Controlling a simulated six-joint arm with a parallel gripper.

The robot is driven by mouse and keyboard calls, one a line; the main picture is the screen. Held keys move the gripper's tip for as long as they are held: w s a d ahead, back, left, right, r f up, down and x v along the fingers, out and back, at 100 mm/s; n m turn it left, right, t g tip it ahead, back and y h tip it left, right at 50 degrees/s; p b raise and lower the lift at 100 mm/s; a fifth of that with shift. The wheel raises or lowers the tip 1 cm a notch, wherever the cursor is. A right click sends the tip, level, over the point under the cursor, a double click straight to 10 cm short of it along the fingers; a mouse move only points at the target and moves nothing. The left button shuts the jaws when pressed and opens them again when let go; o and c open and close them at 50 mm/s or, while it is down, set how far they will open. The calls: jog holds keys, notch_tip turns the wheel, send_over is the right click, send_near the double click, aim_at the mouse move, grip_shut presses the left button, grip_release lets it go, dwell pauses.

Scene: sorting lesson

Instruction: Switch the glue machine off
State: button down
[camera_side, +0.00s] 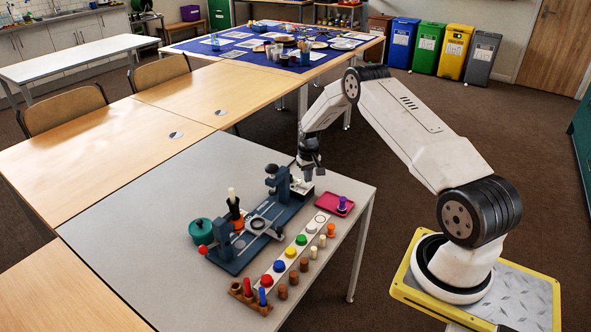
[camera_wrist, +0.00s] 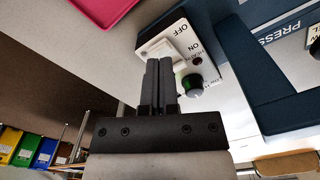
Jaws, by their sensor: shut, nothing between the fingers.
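The glue machine (camera_side: 238,262) is a dark blue press on the grey table. Its white control panel, at the end nearest my arm, shows in the wrist view (camera_wrist: 221,72). In the side view, my gripper (camera_side: 307,176) is at the panel end.
A pink tray (camera_side: 335,204) with a purple piece lies right of the machine. A white strip (camera_side: 294,250) with coloured pegs runs along its front. A green pot (camera_side: 201,231) stands to its left. The table's left part is clear.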

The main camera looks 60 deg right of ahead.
jog(key=shift+f, duration=0.9)
jog(key=shift+r, duration=0.2)
dwell(0.3)
notch_tip(320, 180, up, 8)
jog(key=shift+f, duration=0.15)
dwell(1.1)
